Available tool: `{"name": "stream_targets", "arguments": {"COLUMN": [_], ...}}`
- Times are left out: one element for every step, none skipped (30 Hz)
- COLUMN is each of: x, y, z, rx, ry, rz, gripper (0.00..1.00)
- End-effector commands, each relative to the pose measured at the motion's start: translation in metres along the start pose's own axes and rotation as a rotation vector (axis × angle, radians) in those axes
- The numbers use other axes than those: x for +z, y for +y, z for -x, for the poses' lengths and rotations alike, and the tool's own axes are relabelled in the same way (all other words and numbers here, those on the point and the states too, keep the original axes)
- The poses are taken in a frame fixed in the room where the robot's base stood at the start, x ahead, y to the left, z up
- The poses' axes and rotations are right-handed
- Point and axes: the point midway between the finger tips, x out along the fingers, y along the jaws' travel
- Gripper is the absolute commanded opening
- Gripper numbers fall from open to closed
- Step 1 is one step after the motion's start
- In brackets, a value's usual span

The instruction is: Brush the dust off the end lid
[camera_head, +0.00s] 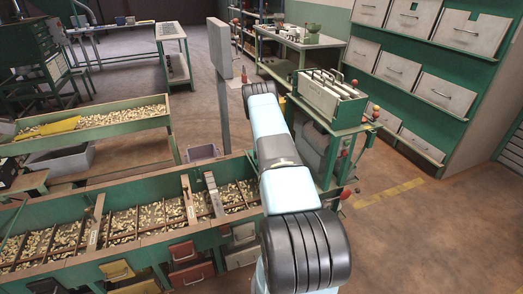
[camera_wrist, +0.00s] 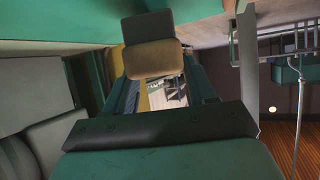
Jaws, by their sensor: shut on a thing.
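The wrist view shows a block (camera_wrist: 152,55) with a dark upper part and a tan lower part; it looks like a brush head, but its bristles are not clear. My gripper (camera_wrist: 153,82) is shut on it. A dark bar with screws and a green surface fills the near part of that view; I cannot tell what they belong to. In the head view my arm reaches over the right end of the long green hopper row (camera_head: 130,250), and my gripper is hidden behind it. I cannot make out the end lid or any dust; that end is partly covered by my arm.
Nuts fill the hopper compartments, with upright grey plates (camera_head: 213,195) between some. Behind stand a second green trough (camera_head: 85,138) and a grey post with a panel (camera_head: 222,85). A green stand with a metal box (camera_head: 325,100) is close right of my arm. Open floor (camera_head: 430,225) lies right.

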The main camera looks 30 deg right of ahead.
Motion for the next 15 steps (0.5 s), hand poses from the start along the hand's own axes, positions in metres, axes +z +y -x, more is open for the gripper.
{"name": "stream_targets", "arguments": {"x": [-0.005, -0.007, -0.010, -0.012, -0.015, -0.018, -0.020, -0.022, -0.025, -0.027, -0.029, -0.032, -0.034, -0.036, -0.038], "y": [0.000, 0.000, 0.000, 0.000, 0.000, 0.000, 0.000, 0.000, 0.000, 0.000, 0.000, 0.000, 0.000, 0.000, 0.000], "z": [0.002, 0.004, 0.005, 0.006, 0.007, 0.009, 0.010, 0.011, 0.013, 0.014, 0.015, 0.017, 0.018, 0.019, 0.020], "rx": [0.000, 0.000, 0.000, 0.000, 0.000, 0.000, 0.000, 0.000, 0.000, 0.000, 0.000, 0.000, 0.000, 0.000, 0.000], "ry": [0.002, 0.002, 0.002, 0.002, 0.002, 0.003, 0.003, 0.003, 0.003, 0.003, 0.003, 0.004, 0.004, 0.004, 0.004], "rz": [0.000, 0.000, 0.000, 0.000, 0.000, 0.000, 0.000, 0.000, 0.000, 0.000, 0.000, 0.000, 0.000, 0.000, 0.000], "gripper": [0.14, 0.14, 0.14, 0.14, 0.14, 0.14, 0.14, 0.14, 0.14, 0.14, 0.14, 0.14, 0.14, 0.14, 0.14]}}
